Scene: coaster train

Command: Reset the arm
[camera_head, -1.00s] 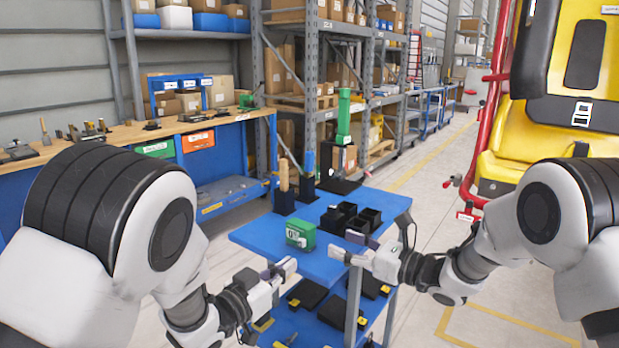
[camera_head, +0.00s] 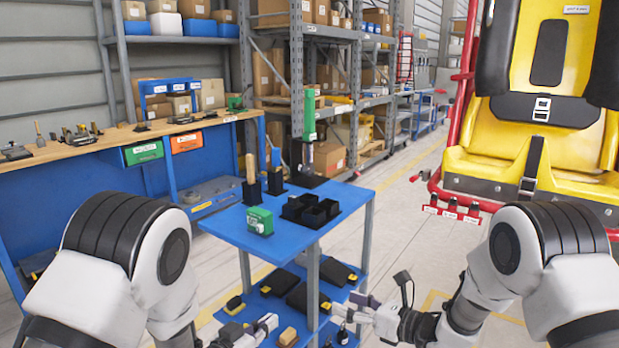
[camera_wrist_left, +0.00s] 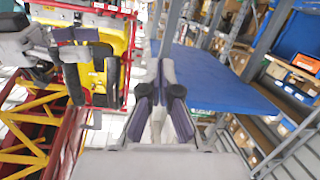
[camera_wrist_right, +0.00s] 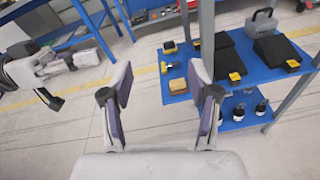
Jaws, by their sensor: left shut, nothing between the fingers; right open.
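My left gripper (camera_head: 268,322) is low in the head view, in front of the blue cart. In the left wrist view its fingers (camera_wrist_left: 162,85) are together with nothing between them. My right gripper (camera_head: 350,304) is to its right, near the cart's front right leg and the lower shelf. In the right wrist view its fingers (camera_wrist_right: 160,80) are spread and empty, with floor visible between them. Both arms are bent in front of my body, and the grippers are apart from each other.
The blue cart (camera_head: 222,229) carries a green box (camera_head: 260,220) and black bins (camera_head: 310,209). Its lower shelf (camera_wrist_right: 177,87) holds black cases and small items. A yellow seat (camera_head: 500,135) stands at right, a workbench (camera_head: 95,146) at left. Floor right of the cart is clear.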

